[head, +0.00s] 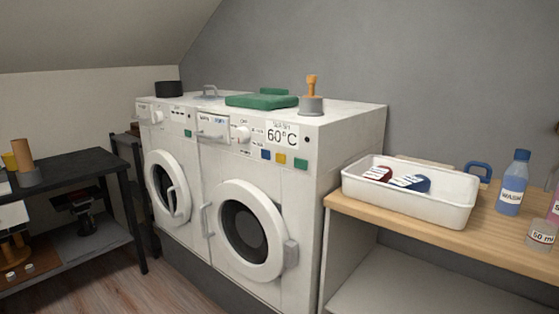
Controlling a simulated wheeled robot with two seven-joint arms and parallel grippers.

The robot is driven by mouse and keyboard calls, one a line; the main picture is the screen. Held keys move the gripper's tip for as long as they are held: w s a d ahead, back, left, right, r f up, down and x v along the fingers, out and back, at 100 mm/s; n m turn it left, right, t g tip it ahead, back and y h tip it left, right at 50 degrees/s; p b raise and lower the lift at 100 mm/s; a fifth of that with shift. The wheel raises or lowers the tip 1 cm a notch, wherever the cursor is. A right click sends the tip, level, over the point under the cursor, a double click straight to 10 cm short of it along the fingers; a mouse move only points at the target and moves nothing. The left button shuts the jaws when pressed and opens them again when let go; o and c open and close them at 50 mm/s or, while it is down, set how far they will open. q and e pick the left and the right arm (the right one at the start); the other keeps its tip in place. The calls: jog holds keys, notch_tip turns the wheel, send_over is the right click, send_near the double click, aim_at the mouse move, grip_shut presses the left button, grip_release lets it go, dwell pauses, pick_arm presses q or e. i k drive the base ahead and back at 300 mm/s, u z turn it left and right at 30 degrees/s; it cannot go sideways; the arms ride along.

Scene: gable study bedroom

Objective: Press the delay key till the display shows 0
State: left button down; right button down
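Two white washing machines stand side by side in the head view. The nearer machine (311,185) has a display (282,133) at the right of its front panel. It reads 60°C, with a small line above too small to read surely. Below it are a blue key (266,154), a yellow key (280,158) and a green key (301,164). I cannot read which one is the delay key. A white knob (242,134) sits left of the display. Neither of my grippers is in view.
A wooden bench (461,236) at the right holds a white tray (408,209) with a red and a blue item, and a blue WASH bottle (514,183). Green cloth (262,101) and a stamp-like tool (311,98) sit on the machine top. A dark shelf (75,165) stands left.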

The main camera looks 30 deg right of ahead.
aim_at(281, 158)
jog(key=u, duration=0.25)
jog(key=i, duration=1.6)
jog(key=z, duration=1.35)
